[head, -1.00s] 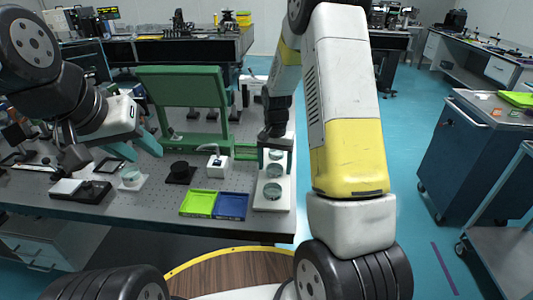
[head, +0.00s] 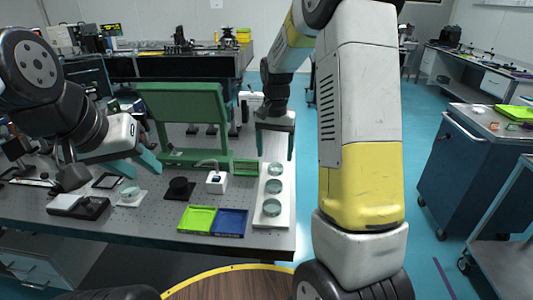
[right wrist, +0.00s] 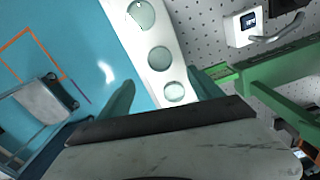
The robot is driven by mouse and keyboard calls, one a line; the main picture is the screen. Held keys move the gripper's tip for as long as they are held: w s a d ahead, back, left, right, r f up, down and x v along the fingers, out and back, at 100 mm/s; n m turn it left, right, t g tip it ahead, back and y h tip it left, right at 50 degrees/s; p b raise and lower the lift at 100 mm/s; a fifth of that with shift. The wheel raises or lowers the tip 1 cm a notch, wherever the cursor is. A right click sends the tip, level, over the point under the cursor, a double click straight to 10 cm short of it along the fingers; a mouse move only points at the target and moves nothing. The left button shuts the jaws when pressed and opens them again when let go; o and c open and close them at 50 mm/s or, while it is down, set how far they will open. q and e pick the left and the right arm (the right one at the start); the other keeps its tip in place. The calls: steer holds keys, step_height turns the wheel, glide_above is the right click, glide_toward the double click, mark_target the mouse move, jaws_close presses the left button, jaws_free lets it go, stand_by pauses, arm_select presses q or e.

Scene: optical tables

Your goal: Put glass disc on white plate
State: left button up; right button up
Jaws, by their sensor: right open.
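A long white plate (head: 258,219) lies near the table's right end with three clear glass discs in a row: the near disc (head: 271,208), the middle disc (head: 273,186) and the far disc (head: 275,169). The right wrist view also shows the white plate (right wrist: 133,38) and the far disc (right wrist: 174,92). My right gripper (head: 275,155) is open and empty above the plate's far end. Another glass disc (head: 130,192) rests on a small white square plate at the left.
A green stand (head: 183,115) rises behind the objects. A blue cart (head: 475,170) stands right, across open floor.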

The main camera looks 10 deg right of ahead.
steer(key=s+r+n+t, duration=0.2)
steer(key=s+r, duration=0.3)
steer(key=s, duration=0.3)
steer(key=s+a+r+n+t+y, duration=0.1)
steer(key=s+r+n+t, duration=0.1)
steer(key=s+r, duration=0.3)
steer(key=s+a+r+n+t+y, duration=0.1)
steer(key=s+r, duration=0.4)
steer(key=s, duration=0.6)
steer(key=shift+s+n+t, duration=0.15)
steer(key=shift+n+t, duration=0.25)
steer(key=shift+t, duration=0.2)
